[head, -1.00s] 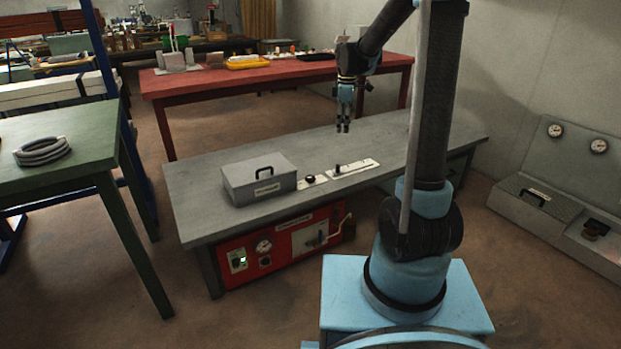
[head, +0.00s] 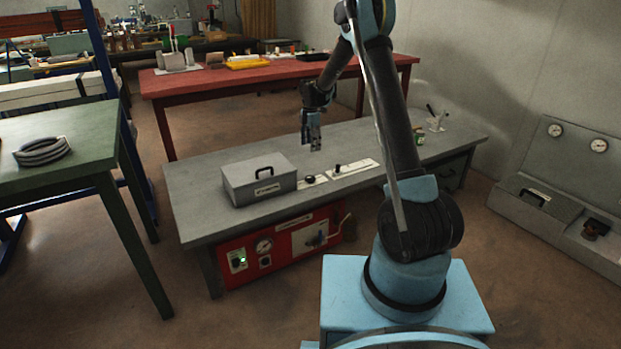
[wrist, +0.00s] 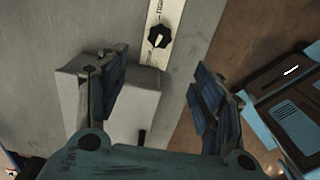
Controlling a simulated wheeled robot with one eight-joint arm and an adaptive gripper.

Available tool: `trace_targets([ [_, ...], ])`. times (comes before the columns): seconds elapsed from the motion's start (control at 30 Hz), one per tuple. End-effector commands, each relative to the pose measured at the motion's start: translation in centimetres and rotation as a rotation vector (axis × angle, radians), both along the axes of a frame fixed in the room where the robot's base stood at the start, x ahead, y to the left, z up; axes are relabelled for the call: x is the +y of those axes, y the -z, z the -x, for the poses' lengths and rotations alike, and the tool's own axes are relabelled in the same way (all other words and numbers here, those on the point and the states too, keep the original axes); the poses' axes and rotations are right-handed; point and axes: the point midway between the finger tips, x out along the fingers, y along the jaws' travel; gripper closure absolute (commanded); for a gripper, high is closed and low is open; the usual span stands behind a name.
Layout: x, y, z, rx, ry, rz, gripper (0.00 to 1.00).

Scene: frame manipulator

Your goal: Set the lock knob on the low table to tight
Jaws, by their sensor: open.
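The lock knob (head: 310,179) is a small black knob on a white labelled plate on the grey low table (head: 215,221), just right of a grey lidded box. In the wrist view the knob (wrist: 159,37) sits on its white strip, beyond and between the fingertips, with a pale pointer mark on it. Lettering lies near the knob, too small to read surely. My gripper (head: 312,145) hangs fingers down above the table, over the knob's area and apart from it. In the wrist view my gripper (wrist: 161,62) is open, with nothing between its fingers.
The grey box (head: 262,178) with a black handle stands close beside the knob; it also shows in the wrist view (wrist: 135,110). A second white plate (head: 353,170) with a small black control lies to the right. A pen holder (head: 436,123) stands at the far right end.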

Motion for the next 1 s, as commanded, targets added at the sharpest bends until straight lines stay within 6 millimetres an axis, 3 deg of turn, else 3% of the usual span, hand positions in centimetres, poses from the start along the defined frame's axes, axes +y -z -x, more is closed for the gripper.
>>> trace_targets([
  [0.17, 0.0, 1.8, 0.0, 0.0, -0.002, 0.0, 0.38],
  [1.0, 0.0, 15.7, 0.0, 0.0, 0.0, 0.0, 0.38],
])
